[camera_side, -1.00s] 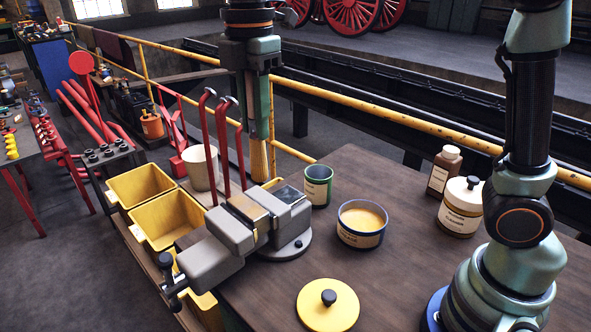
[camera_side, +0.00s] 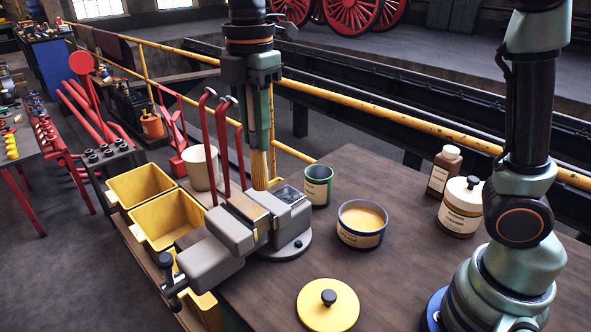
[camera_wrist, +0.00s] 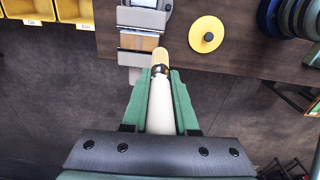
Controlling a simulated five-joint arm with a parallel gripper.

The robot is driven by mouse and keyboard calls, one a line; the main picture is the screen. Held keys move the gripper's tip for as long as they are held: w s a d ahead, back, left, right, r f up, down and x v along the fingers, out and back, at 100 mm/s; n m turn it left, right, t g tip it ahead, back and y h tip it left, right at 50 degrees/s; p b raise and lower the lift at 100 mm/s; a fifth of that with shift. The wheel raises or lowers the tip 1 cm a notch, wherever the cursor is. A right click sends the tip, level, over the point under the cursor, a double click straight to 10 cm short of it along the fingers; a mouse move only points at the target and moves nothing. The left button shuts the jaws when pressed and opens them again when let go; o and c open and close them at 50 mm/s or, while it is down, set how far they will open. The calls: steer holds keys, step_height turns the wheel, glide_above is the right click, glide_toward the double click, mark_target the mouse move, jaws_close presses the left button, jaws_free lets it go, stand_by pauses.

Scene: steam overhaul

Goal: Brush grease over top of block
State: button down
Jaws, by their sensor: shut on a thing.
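My gripper (camera_side: 258,110) is shut on a brush, which points down with its tan bristles (camera_side: 259,172) low. In the wrist view, the pale handle (camera_wrist: 160,108) lies between my green fingers and the bristles (camera_wrist: 160,56) are at the far end. A metal block with a brownish top (camera_side: 246,207) is clamped in the grey vise (camera_side: 290,208). It also shows in the wrist view (camera_wrist: 137,42). The bristle tips appear at or just above the block's far side; contact cannot be told. An open tin of yellow grease (camera_side: 361,218) stands right of the vise.
A yellow lid (camera_side: 328,304) lies in front of the tin. A green can (camera_side: 318,185), a brown bottle (camera_side: 443,171) and a white jar (camera_side: 461,206) stand farther back. Red hooked rods (camera_side: 224,140) rise close to my gripper's left. Yellow bins (camera_side: 167,217) sit left.

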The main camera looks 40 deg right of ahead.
mark_target(258, 160)
steer(key=shift+f, duration=2.7)
steer(key=shift+w+f, duration=0.65)
steer(key=shift+f, duration=0.15)
steer(key=shift+w, duration=4.25)
steer(key=shift+s+r, duration=0.1)
steer(key=shift+s, duration=4.85)
steer(key=shift+r, duration=3.9)
